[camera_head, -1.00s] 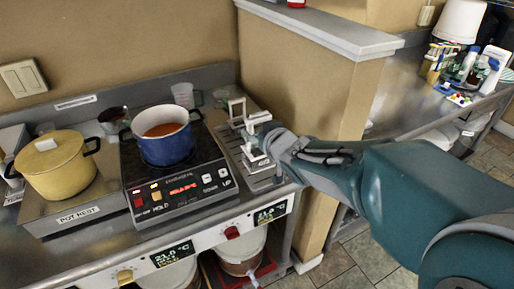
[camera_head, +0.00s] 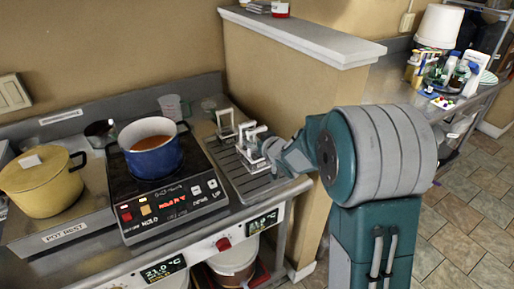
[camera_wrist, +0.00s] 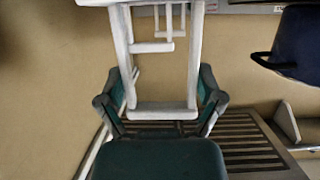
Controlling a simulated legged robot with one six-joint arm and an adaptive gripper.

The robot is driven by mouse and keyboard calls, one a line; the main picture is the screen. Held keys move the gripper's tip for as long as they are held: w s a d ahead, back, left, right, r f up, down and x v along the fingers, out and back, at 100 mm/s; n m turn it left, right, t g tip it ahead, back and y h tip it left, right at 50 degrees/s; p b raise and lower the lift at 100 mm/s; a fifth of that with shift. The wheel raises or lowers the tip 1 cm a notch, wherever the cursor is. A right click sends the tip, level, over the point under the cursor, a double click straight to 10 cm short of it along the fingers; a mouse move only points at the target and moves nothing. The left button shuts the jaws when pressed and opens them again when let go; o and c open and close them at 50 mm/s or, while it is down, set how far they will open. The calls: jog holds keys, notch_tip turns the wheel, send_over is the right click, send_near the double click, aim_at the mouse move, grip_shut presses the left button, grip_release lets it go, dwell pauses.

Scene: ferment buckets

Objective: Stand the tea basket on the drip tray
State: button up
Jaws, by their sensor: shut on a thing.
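The tea basket (camera_head: 252,140) shows as a pale, open frame at my gripper's tip, over the drip tray. In the wrist view, its pale bars (camera_wrist: 193,60) rise between the two fingers. My gripper (camera_head: 273,150) is shut on it at its lower bar; the fingers also show in the wrist view (camera_wrist: 160,106). The drip tray (camera_head: 225,158) is a grooved metal plate right of the hob. Its slats also show in the wrist view (camera_wrist: 250,145). I cannot tell whether the basket touches the tray.
Another pale frame (camera_head: 225,122) stands at the tray's back left. A blue pot (camera_head: 152,160) with orange-brown liquid is on the black hob (camera_head: 170,205). A lidded yellow pot (camera_head: 42,185) is at the left. A tan partition wall (camera_head: 290,105) rises behind and right of the tray.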

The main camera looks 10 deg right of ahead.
jog(key=shift+w+f, duration=0.25)
jog(key=shift+f, duration=1.55)
jog(key=shift+f, duration=0.1)
jog(key=o, duration=1)
jog(key=shift+o, duration=0.2)
